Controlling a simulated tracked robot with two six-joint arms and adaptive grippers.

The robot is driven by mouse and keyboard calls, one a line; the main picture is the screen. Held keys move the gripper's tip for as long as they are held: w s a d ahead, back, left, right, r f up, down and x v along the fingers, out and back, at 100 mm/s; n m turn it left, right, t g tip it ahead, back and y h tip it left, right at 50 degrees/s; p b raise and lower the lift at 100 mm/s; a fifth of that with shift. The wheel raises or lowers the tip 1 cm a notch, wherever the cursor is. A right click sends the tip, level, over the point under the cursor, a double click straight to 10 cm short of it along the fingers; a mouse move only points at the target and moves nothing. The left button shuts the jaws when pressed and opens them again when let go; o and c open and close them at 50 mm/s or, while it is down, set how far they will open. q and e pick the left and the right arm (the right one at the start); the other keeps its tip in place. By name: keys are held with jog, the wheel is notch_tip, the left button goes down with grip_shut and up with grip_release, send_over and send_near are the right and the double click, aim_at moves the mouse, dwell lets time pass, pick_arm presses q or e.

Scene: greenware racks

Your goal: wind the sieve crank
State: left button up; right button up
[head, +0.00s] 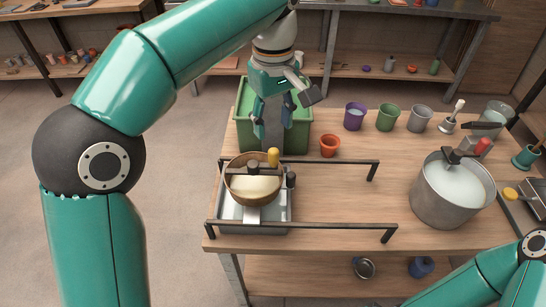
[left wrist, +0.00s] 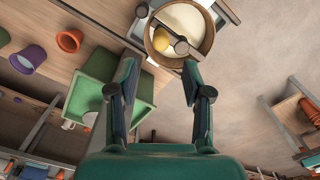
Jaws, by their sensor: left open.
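The sieve (head: 238,190) is a round, wooden-rimmed drum with pale material inside, set over a pale tray between two dark rails. Its crank has a dark arm and an upright yellow knob (head: 273,157) near the far right rim. In the left wrist view the sieve (left wrist: 152,52) is at the top, with the yellow knob (left wrist: 161,46) between and beyond my fingertips. My left gripper (head: 272,128) is open and empty, fingers pointing down, behind the knob and in front of the green bin. Its spread fingers also show in the left wrist view (left wrist: 160,72). My right gripper is out of view.
The green bin (head: 240,112) stands close behind the sieve. An orange pot (head: 330,146) and purple, green and grey cups line the back. A large metal pot (head: 440,205) stands at the right.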

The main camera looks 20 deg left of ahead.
aim_at(273, 151)
pick_arm(q)
jog(key=f, duration=0.4)
jog(key=f+b, duration=0.1)
jog(key=f, duration=0.4)
jog(key=shift+s+d, duration=0.1)
jog(key=shift+s, duration=0.1)
jog(key=shift+c, duration=0.4)
grip_shut()
